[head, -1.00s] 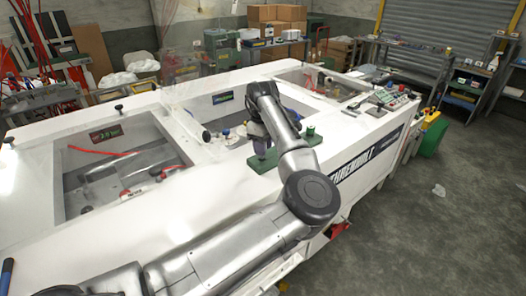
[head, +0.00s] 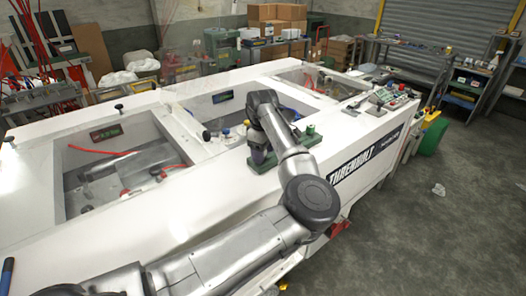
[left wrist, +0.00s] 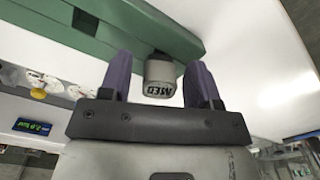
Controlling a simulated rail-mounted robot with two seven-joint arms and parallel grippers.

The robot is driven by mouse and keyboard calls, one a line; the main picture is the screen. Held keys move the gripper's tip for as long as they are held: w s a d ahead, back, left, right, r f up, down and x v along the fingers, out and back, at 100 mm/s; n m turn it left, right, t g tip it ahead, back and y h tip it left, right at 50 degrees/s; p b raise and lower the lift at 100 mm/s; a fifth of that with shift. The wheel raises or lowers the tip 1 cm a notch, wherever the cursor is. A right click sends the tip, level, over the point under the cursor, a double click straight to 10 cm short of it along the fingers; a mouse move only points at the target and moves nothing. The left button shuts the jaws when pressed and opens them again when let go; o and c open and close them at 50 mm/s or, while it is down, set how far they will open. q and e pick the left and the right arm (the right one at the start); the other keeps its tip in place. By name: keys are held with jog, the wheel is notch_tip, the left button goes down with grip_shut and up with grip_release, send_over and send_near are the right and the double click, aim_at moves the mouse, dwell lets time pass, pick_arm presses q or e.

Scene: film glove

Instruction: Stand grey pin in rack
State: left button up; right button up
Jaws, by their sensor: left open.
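A green rack (head: 288,151) lies on the white cabinet's top, near its front edge. The grey pin (left wrist: 160,80), a short cylinder marked "MED", is at the rack's edge in that view. My left gripper (left wrist: 158,80) is open, with its purple fingers on either side of the pin and gaps visible. In the head view my left gripper (head: 259,156) is low at the rack's left part, and my arm hides the pin there. Whether the pin sits in a hole cannot be told.
Behind are the cabinet's sunken bays with a red cable (head: 98,150) and several small parts. A control panel (head: 388,97) is at the far right.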

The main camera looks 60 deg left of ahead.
pick_arm(q)
notch_tip(320, 180, up, 12)
jog(key=shift+r, duration=0.15)
dwell(0.5)
jog(key=shift+a, duration=0.1)
